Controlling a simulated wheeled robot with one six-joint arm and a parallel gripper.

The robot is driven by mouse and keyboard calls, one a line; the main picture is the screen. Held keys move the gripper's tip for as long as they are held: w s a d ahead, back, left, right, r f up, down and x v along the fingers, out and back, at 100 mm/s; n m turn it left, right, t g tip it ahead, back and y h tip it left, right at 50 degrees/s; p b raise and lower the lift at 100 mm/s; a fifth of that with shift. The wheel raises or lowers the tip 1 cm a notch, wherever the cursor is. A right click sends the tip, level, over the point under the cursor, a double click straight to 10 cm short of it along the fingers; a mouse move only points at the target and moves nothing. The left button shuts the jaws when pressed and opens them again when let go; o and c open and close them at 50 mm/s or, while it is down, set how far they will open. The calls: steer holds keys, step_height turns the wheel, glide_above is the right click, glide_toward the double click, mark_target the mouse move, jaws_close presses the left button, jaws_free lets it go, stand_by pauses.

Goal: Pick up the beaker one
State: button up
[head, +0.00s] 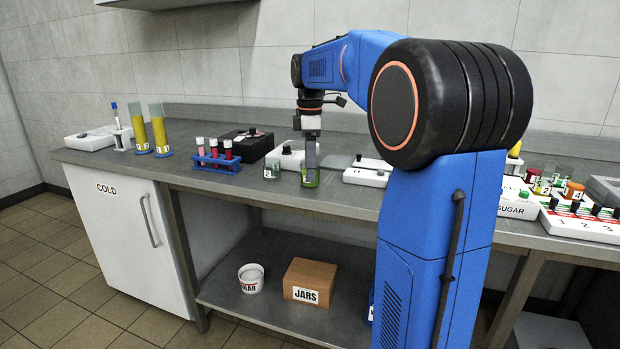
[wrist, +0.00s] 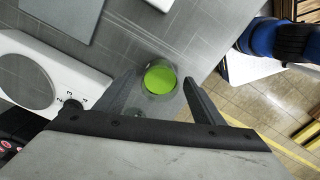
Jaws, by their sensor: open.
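A small clear beaker with bright green liquid (head: 310,181) stands upright on the metal counter; its label cannot be read. It also shows in the wrist view (wrist: 160,79), from above. My gripper (head: 311,163) points down at it and is open. In the wrist view, the two dark fingers reach to either side of the beaker, with gaps visible; no hold shows. A second glass beaker marked 2 (head: 270,171) stands just to the left in the head view.
A blue rack with red tubes (head: 215,160), a black device (head: 247,144) and white devices (head: 366,176) stand nearby. Two yellow cylinders (head: 158,132) are further left. The counter's front edge is close to the green beaker.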

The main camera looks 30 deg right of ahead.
steer(key=shift+f, duration=0.55)
steer(key=c, duration=1.2)
steer(key=shift+r, duration=0.1)
